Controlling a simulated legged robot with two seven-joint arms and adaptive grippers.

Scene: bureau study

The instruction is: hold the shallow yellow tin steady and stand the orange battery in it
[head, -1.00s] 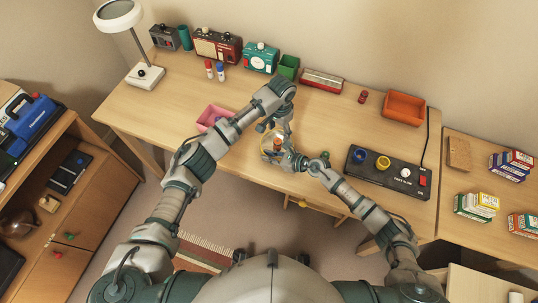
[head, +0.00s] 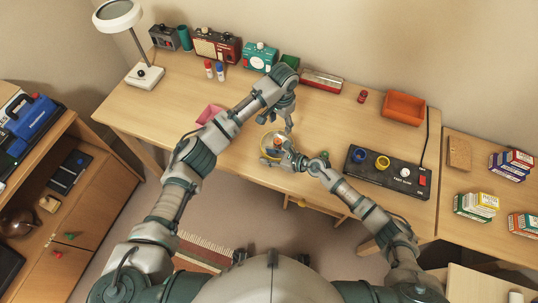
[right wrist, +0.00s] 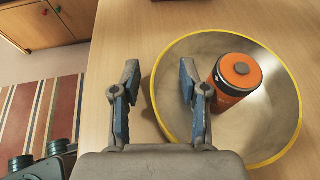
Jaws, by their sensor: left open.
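The shallow yellow-rimmed tin (head: 263,150) rests on the desk near its front edge; the right wrist view shows its grey inside (right wrist: 268,122). The orange battery (right wrist: 238,72) stands upright inside the tin, its round end up; it also shows in the head view (head: 277,142). My right gripper (right wrist: 158,95) is open at the tin's near side. The rim shows between its parted fingers, with gaps on both sides. My left gripper (head: 289,127) is open, just behind and above the tin, and apart from the battery. Its fingertips are small in the head view.
A pink box (head: 210,114) lies left of the tin, partly behind my left arm. A black control panel (head: 388,172) is to the right. An orange tray (head: 404,108) and several radios stand at the back.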

